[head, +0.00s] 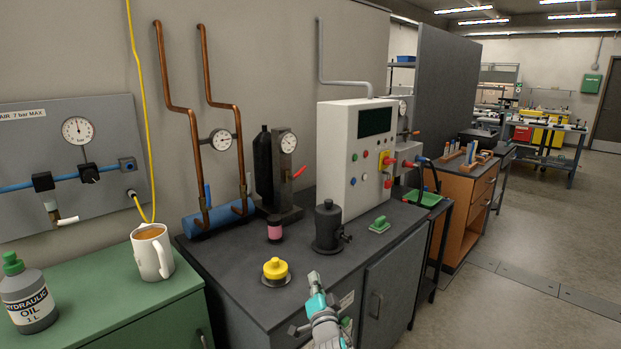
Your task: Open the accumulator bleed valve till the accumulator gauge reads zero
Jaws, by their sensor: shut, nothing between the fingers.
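The accumulator (263,165) is a black upright bottle on the dark bench, beside a dark grey block (284,185). The accumulator gauge (288,143), a round white dial, sits at the top of that block. Its needle is too small to read. A red lever (299,172) on the block's right side, which looks like the bleed valve handle, slants up to the right. My gripper (315,279) is shut and empty over the front of the bench, low in the picture. It is well in front of the lever and apart from it.
A yellow knob (275,269), a pink-and-black cylinder (274,228) and a black pot-shaped unit (327,226) stand between my gripper and the block. A white control box (357,155) stands right. A mug (151,252) and oil bottle (27,296) are left.

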